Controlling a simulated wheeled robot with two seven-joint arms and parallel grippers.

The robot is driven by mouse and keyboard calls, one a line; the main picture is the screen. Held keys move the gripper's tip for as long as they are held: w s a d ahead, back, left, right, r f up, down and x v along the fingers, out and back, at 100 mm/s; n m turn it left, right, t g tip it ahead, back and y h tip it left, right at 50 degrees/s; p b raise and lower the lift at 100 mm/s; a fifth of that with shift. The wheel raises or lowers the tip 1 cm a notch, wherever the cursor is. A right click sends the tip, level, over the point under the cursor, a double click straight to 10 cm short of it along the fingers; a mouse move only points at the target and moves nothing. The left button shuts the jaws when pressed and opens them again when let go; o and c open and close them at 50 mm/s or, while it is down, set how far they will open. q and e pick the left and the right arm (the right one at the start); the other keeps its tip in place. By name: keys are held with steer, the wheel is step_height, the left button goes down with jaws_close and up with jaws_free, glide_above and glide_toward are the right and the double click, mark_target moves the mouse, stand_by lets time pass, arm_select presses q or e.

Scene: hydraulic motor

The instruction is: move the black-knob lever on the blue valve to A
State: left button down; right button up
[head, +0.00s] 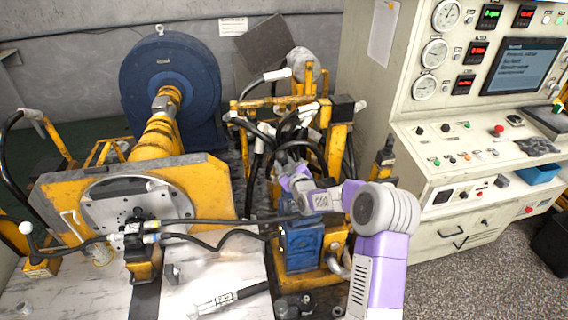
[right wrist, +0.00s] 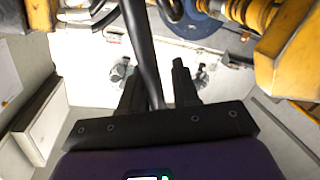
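The blue valve (head: 301,246) stands low in the middle of the head view, on a yellow frame. My right arm reaches across above it from the lower right. My right gripper (head: 284,168) is small and dark there, among black hoses. The right wrist view shows the two dark fingers of my right gripper (right wrist: 157,85) apart. A long black rod or hose (right wrist: 143,45) runs between them, nearer the left finger, with a gap to the right one. I cannot tell whether it is the lever. The black knob and the A mark cannot be made out. My left gripper is out of view.
Black hoses and white-capped handles (head: 305,115) crowd the yellow frame behind the valve. A yellow plate with a motor flange (head: 135,203) stands left. A control cabinet (head: 445,135) stands right. A white-knob lever (head: 27,229) is at far left. Open floor (head: 490,275) lies lower right.

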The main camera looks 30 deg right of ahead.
steer(key=shift+o, duration=0.7)
steer(key=s+a, duration=0.1)
steer(key=s, duration=0.6)
steer(key=shift+s+r, duration=0.25)
steer(key=shift+r, duration=0.15)
steer(key=shift+f, duration=0.1)
